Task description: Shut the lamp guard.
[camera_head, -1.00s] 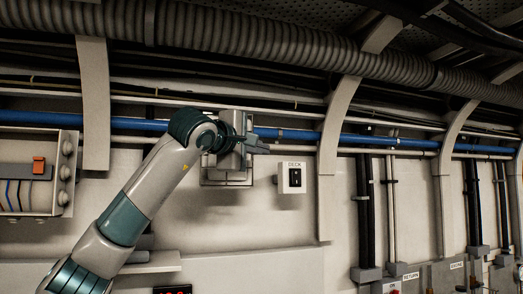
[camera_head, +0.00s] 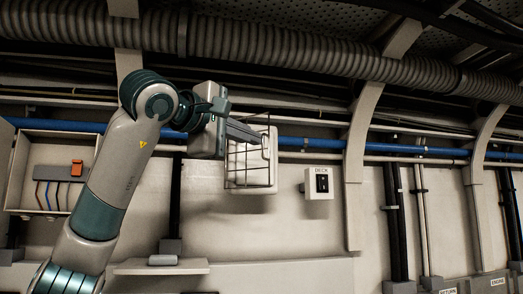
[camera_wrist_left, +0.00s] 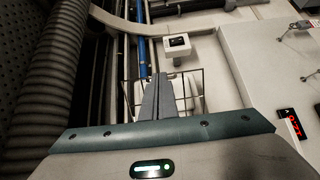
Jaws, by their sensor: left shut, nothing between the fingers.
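The lamp guard (camera_head: 233,168) is a dark wire cage at a pale lamp fitting on the wall, right of my left gripper in the head view. The fitting's pale back plate (camera_head: 262,181) shows behind the wires. My left gripper (camera_head: 258,137) is shut and empty, its fingers pointing right across the guard's upper part. In the left wrist view the shut fingers (camera_wrist_left: 157,93) overlap the guard wires (camera_wrist_left: 203,78). I cannot tell whether they touch. How far the guard stands from its plate is unclear. My right gripper is not in view.
A white DECK switch box (camera_head: 319,184) is right of the lamp. A blue pipe (camera_head: 300,141) runs along the wall behind. An open box with wires (camera_head: 47,180) is at left, and a small shelf (camera_head: 160,266) is below. A ribbed duct (camera_head: 270,42) runs overhead.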

